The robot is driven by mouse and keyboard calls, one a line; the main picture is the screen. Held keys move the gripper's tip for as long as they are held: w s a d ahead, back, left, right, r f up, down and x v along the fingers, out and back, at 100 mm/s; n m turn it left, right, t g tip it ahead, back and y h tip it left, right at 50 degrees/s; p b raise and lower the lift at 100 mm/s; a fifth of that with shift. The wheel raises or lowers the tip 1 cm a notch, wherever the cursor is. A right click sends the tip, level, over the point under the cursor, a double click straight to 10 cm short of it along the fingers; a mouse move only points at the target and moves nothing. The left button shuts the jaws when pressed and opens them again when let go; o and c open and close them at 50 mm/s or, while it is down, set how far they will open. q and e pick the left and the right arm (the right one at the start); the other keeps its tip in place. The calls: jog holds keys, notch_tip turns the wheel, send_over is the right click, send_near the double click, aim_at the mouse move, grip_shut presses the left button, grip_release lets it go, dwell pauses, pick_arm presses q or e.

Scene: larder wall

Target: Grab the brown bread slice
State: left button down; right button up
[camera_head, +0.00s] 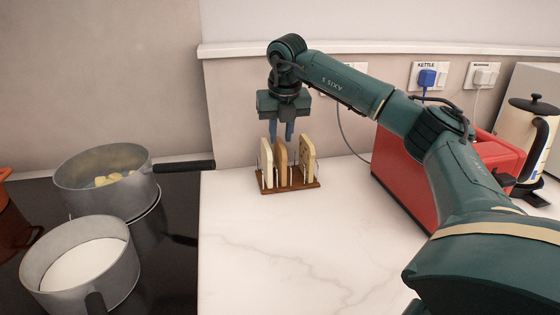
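The brown bread slice (281,162) stands upright in the middle of a wooden rack (290,188), between a pale slice (266,163) on the left and another pale, speckled slice (307,158) on the right. My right gripper (282,138) points down right above the brown slice. Its two blue fingers are a little apart, with their tips near the slice's top edge. I cannot tell whether the fingers touch the slice or stand behind it. My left gripper is not in view.
A red toaster-like appliance (400,172) stands right of the rack, partly behind my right arm, with a kettle (530,135) beyond. Two pots (105,190) (80,268) stand on the black hob at left. The marble counter (270,250) in front of the rack is clear.

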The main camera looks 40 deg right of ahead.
jog(key=shift+x, duration=1.1)
grip_shut()
